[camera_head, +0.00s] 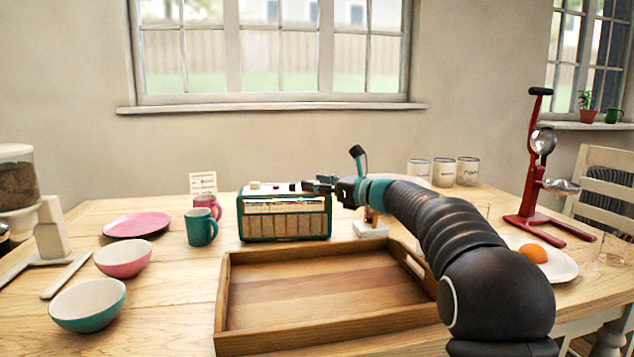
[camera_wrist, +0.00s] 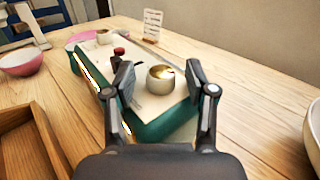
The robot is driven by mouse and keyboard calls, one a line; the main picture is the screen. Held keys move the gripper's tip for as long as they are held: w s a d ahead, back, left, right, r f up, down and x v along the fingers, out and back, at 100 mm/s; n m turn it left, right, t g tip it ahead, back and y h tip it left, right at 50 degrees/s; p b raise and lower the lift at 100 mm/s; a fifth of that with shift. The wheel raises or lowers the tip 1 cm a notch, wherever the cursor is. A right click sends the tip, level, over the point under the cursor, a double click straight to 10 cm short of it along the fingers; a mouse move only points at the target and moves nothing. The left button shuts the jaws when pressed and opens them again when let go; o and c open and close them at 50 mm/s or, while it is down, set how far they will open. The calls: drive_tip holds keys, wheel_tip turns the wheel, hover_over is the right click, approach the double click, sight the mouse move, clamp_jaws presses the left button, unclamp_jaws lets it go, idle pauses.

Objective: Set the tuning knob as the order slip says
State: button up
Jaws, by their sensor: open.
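The radio (camera_head: 285,222) is green with a cream top and stands on the table behind the tray. In the wrist view the radio's top (camera_wrist: 135,65) bears a round cream-and-brass knob (camera_wrist: 160,82) and a smaller dark red knob (camera_wrist: 119,52) farther along. My gripper (camera_head: 312,185) is over the right end of the radio. It is open, with its fingers (camera_wrist: 160,78) on either side of the brass knob; I cannot tell if they touch it. The order slip (camera_head: 203,184) stands upright behind the mugs; it also shows in the wrist view (camera_wrist: 152,28). Its writing is too small to read.
The wooden tray (camera_head: 223,300) lies empty in front of the radio. A teal mug (camera_head: 200,228), a pink mug (camera_head: 208,204), a pink plate (camera_head: 137,225) and bowls stand to the left. A red press (camera_head: 530,190) and several canisters stand to the right.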

clamp_jaws()
drive_tip(key=shift+f+t+b, duration=0.15)
drive_tip(key=shift+t+b, duration=0.15)
drive_tip(key=shift+b, duration=0.2)
drive_tip(key=t+b, duration=0.1)
drive_tip(key=m+h+b, duration=0.1)
drive_tip(key=b, duration=0.1)
drive_tip(key=shift+s+a+f+m+t+h, duration=0.1)
drive_tip(key=shift+a+f+m+t+h, duration=0.1)
drive_tip(key=shift+m+t+h, duration=0.15)
drive_tip(key=m+t+h+b, duration=0.2)
drive_tip(key=t+h+b, duration=0.1)
drive_tip(key=b, duration=0.1)
drive_tip(key=shift+s+a+m, duration=0.1)
drive_tip(key=shift+m, duration=0.15)
drive_tip(key=m+t+h+b, duration=0.1)
drive_tip(key=h, duration=0.1)
drive_tip(key=m+t+h+b, duration=0.1)
drive_tip(key=m, duration=0.1)
drive_tip(key=m+t+h+b, duration=0.1)
drive_tip(key=h, duration=0.1)
drive_tip(key=shift+a+r+h, duration=0.2)
drive_tip(key=shift+a+h, duration=0.05)
drive_tip(key=shift+h, duration=0.1)
drive_tip(key=shift+r+m+t+h, duration=0.15)
drive_tip(key=shift+m+t+h, duration=0.2)
drive_tip(key=shift+m+h, duration=1.6)
drive_tip(key=shift+h, duration=0.45)
